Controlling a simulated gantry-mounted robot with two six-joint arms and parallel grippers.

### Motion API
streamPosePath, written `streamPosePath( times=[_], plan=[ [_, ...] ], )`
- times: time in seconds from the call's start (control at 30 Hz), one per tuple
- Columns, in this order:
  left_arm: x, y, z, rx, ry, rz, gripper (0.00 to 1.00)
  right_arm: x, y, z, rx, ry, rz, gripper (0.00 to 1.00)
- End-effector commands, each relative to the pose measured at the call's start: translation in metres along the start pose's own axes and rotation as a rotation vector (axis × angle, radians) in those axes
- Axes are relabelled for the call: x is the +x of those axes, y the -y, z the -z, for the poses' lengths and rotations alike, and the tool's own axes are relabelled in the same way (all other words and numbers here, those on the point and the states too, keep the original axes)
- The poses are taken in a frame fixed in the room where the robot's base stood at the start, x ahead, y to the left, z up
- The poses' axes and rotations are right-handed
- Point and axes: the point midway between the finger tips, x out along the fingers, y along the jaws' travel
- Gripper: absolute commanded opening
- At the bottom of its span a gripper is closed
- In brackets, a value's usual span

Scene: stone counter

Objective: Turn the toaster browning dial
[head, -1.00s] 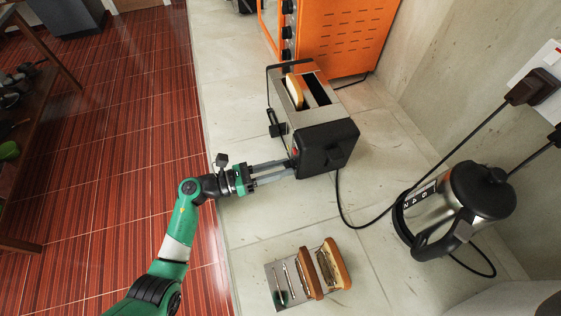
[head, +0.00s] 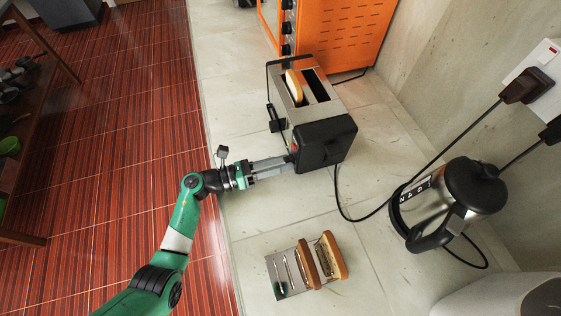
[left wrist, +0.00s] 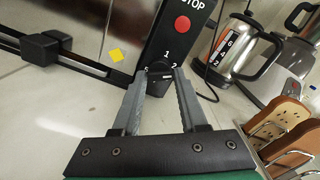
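The toaster (head: 318,147) stands on the counter with its black end panel facing right-front and bread in one slot. In the left wrist view its black control strip (left wrist: 171,50) shows a red STOP button (left wrist: 182,24) and white numbers. The small dark browning dial (left wrist: 159,70) sits low on this strip, between my fingertips. The dial is hidden in the head view. My right gripper is not in view.
The toaster lever (left wrist: 46,45) is left of the fingers. A steel kettle (head: 455,205) stands at right, with cords across the counter. An orange oven (head: 345,35) stands behind. Bare counter lies between toaster and rack.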

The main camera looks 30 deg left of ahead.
Motion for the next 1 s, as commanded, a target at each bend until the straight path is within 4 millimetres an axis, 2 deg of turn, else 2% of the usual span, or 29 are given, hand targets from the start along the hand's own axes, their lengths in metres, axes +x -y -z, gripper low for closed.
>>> streamPosePath(
  times=[0.03,0.1,0.47,0.57,0.9,1.0],
  plan=[
    [0.0,0.0,0.0,0.0,0.0,0.0,0.54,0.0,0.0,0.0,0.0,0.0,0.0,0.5],
    [0.0,0.0,0.0,0.0,0.0,0.0,0.66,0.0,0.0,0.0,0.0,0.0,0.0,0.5],
    [-0.005,0.0,-0.001,0.0,0.001,-0.001,0.66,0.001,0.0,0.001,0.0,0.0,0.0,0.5],
    [-0.019,0.0,-0.002,-0.001,0.002,-0.004,0.66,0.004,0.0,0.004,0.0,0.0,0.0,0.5],
    [-0.097,0.0,-0.002,0.001,0.003,-0.004,0.66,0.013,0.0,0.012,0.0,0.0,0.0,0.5],
    [-0.11,0.0,-0.001,0.001,0.002,-0.003,0.66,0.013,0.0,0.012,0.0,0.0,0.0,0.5]
  ],
)
